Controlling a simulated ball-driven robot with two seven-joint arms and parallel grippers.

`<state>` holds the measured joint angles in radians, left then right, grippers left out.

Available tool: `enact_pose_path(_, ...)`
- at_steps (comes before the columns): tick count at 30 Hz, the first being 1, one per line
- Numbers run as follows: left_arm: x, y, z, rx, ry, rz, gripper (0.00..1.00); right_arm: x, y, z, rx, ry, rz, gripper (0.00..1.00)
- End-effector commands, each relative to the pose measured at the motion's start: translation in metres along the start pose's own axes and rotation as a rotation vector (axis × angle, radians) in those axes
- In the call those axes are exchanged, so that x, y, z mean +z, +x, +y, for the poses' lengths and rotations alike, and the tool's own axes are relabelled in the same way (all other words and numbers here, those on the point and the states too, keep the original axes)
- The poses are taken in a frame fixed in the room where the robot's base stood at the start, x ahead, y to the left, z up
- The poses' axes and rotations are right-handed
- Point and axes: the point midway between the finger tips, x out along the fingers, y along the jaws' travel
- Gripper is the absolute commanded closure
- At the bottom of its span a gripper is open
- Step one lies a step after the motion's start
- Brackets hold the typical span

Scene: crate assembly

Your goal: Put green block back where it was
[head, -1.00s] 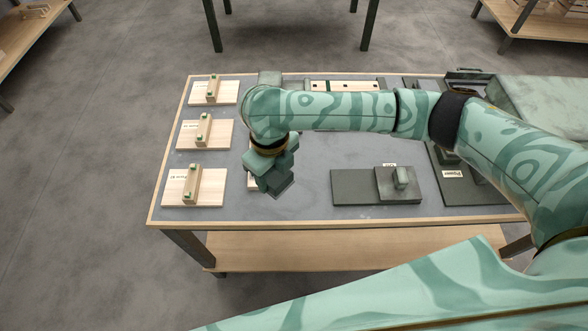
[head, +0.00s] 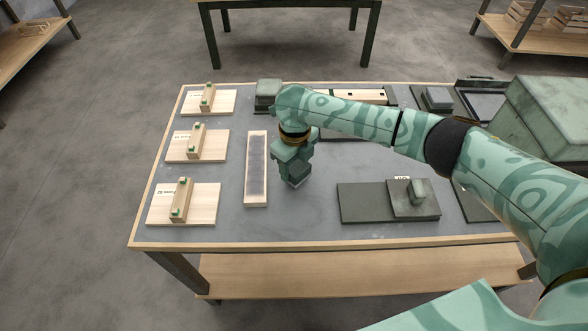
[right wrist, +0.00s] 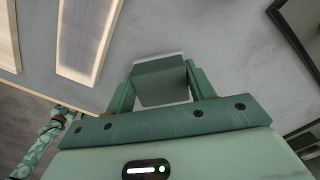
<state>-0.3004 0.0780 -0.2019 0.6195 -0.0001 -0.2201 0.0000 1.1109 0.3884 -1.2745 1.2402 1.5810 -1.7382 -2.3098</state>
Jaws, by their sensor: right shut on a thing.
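My right gripper (head: 296,180) is low over the middle of the grey table mat, just right of a long wooden tray with a dark inset (head: 257,165). It is shut on a dark grey-green block (right wrist: 162,82), which sits between the two fingers in the right wrist view. In the head view the hand and wrist mostly hide this block. I cannot tell whether the block touches the mat. The long tray holds no block. My left gripper does not show.
Three wooden boards with upright pieces stand at the left, the nearest one (head: 204,207) at the front. A dark block (head: 268,90) is at the back. A dark plate (head: 360,204) with a raised block lies to the right. A large green box (head: 550,115) stands at the far right.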

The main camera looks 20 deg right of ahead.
Motion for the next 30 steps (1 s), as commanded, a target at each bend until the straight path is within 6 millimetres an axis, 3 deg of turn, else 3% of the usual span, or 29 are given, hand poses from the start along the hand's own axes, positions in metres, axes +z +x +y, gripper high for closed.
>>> enact_pose_path(2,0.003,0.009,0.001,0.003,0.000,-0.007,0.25,0.000,0.016,-0.001,-0.001,0.001,0.003,0.71)
enact_pose_path(13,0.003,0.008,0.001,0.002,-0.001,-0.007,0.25,0.000,0.018,0.000,-0.001,0.001,0.000,0.71)
enact_pose_path(14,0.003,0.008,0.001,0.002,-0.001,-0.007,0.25,0.000,0.018,0.000,-0.001,0.001,0.000,0.43)
enact_pose_path(16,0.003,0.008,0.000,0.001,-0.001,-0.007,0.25,0.000,0.018,0.000,-0.001,0.001,0.000,0.24)
enact_pose_path(25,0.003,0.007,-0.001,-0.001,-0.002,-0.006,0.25,0.000,0.016,0.000,-0.002,0.001,0.000,0.24)
enact_pose_path(30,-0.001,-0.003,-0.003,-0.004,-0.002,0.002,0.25,0.000,-0.007,0.000,-0.003,-0.001,-0.003,0.24)
